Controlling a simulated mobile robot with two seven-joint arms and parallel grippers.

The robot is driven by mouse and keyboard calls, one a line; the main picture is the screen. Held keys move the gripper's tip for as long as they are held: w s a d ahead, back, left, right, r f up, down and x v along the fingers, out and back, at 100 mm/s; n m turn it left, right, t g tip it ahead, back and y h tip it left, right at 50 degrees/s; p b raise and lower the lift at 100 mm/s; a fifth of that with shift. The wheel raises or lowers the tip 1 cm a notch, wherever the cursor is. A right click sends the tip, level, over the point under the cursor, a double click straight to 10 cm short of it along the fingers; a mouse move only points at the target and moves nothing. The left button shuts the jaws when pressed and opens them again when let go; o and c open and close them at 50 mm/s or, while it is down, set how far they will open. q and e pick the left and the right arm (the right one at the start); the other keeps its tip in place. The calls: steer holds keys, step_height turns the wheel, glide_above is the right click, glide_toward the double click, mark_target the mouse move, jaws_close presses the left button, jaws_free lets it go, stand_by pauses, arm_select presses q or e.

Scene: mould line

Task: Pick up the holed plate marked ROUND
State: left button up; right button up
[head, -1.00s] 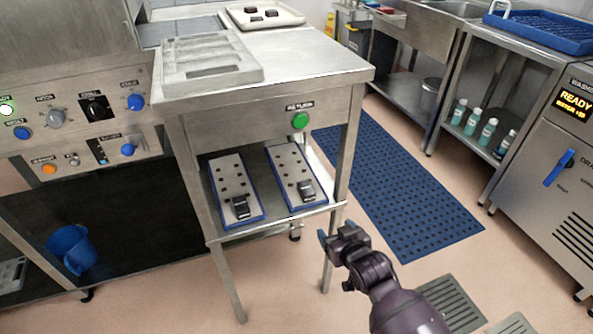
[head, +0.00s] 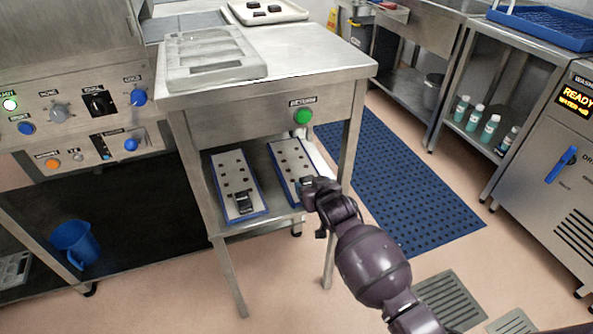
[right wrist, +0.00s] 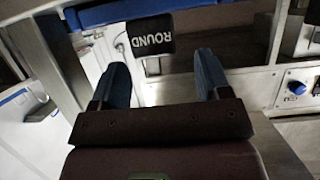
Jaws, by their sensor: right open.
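Two pale holed plates with blue edges lie side by side on the shelf under the steel table: a left plate (head: 234,175) and a right plate (head: 289,158). Each has a black tag at its front end. My right gripper (head: 306,190) is at the front end of the right plate and partly hides its tag. In the right wrist view that black tag (right wrist: 152,35) reads ROUND, upside down, beside the plate's blue edge (right wrist: 105,13). My open right gripper (right wrist: 161,62) has its two blue fingers either side of the tag's line, with nothing visibly held. My left gripper is not in view.
The steel table (head: 310,55) stands above the shelf (head: 268,220), with a front leg (head: 345,145) right of the plates. A green button (head: 303,116) is on its front. A grey moulded tray (head: 212,60) lies on top. A blue floor mat (head: 395,185) lies to the right.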

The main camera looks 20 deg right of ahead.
mark_target(307, 180)
steer(key=w+f+b, duration=0.1)
steer(key=w+f, duration=0.1)
steer(key=w, duration=0.1)
steer(key=shift+f+b, duration=0.2)
steer(key=shift+b, duration=0.1)
steer(key=shift+w, duration=0.55)
steer(key=shift+w+r, duration=0.15)
steer(key=c, duration=1.1)
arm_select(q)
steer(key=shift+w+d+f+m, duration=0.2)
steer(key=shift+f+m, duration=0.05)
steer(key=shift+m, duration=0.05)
arm_select(e)
steer(key=shift+c, duration=0.4)
